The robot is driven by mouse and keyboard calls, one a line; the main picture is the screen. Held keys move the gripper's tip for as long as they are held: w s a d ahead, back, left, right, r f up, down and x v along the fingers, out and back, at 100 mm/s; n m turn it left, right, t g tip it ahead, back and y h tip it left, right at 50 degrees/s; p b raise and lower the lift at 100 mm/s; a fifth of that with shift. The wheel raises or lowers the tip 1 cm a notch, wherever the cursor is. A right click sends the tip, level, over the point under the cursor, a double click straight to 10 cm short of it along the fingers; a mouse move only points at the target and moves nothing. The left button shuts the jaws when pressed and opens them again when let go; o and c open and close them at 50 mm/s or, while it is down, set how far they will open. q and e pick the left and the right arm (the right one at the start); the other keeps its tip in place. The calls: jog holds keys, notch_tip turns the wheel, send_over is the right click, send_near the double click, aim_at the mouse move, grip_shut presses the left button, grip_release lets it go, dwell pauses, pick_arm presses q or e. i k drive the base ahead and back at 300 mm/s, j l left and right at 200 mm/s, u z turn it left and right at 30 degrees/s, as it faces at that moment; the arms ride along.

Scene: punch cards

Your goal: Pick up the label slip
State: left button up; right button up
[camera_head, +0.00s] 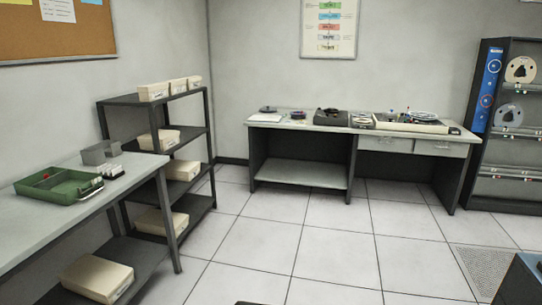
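I cannot make out a label slip for certain in the head view. A flat white piece (265,118) lies at the left end of the far desk (300,127), but it is too small to tell whether it is the slip. Small white pieces (110,170) stand on the left table (50,221), beside a green tray (60,186). Neither of my grippers is in view.
A dark shelf rack (131,101) with several cream boxes stands between the left table and the far desk. A tape cabinet (510,120) stands at the right. A dark unit (524,284) is at the lower right. The tiled floor (330,250) between is clear.

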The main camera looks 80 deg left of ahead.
aim_at(115, 171)
jog(key=j+u, duration=0.1)
jog(key=u, duration=0.35)
jog(key=j+u, duration=0.1)
jog(key=u, duration=0.35)
jog(key=j+u, duration=0.1)
jog(key=u, duration=0.35)
jog(key=j+u, duration=0.1)
jog(key=u, duration=0.35)
jog(key=i+u, duration=0.1)
jog(key=u, duration=0.4)
jog(key=j+u, duration=0.1)
jog(key=u, duration=0.35)
jog(key=i+j+u, duration=0.15)
jog(key=i+u, duration=0.55)
jog(key=u, duration=0.25)
jog(key=i+l+u, duration=0.15)
jog(key=i+u, duration=0.3)
jog(key=i+l+u, duration=0.2)
jog(key=u, duration=0.3)
jog(key=i+l, duration=0.35)
jog(key=i+l+u, duration=0.1)
jog(key=i+l, duration=0.55)
jog(key=l, duration=0.25)
jog(key=i+l+u, duration=0.15)
jog(key=i+l, duration=0.2)
jog(key=l, duration=0.1)
